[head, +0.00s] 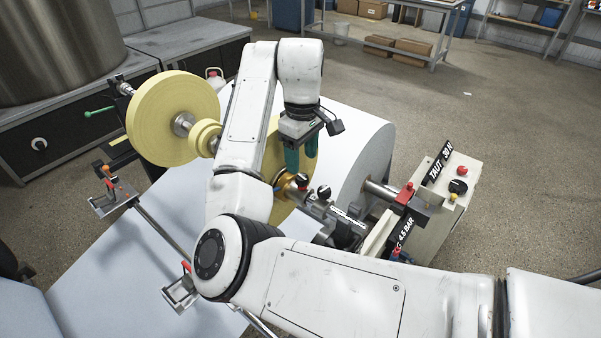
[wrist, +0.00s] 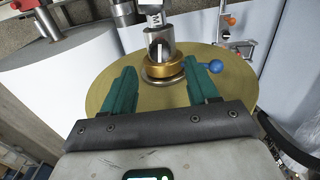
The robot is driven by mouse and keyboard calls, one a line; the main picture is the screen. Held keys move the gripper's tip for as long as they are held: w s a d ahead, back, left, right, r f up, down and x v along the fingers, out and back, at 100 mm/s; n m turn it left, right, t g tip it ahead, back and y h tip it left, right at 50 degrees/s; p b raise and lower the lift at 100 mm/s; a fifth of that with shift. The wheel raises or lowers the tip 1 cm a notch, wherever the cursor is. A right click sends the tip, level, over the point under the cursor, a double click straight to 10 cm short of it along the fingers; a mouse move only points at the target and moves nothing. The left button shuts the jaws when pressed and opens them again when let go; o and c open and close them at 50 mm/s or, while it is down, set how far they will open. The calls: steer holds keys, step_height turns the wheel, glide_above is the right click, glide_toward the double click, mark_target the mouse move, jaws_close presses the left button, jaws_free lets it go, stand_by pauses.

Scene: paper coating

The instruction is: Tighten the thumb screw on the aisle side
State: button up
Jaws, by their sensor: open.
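My gripper (head: 301,150) points down over the shaft, with its two green fingers apart and nothing between them. In the wrist view the open fingers (wrist: 162,84) spread over a yellow disc, with a brass collar (wrist: 163,68) on the metal shaft just beyond the gap. A blue ball knob (wrist: 216,66) sits beside the right fingertip; I cannot tell whether they touch. In the head view two black knobs, one nearer the collar (head: 302,179) and one further right (head: 324,192), stand on the shaft. I cannot tell which knob is the aisle-side thumb screw.
A large white paper roll (head: 345,140) lies behind the shaft. A control box (head: 445,205) with a red button stands at the right. A yellow roll (head: 172,118) is on the left. The concrete floor at the right is mostly clear.

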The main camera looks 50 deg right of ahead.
mark_target(302, 177)
steer(key=shift+f, duration=2.8)
steer(key=c, duration=1)
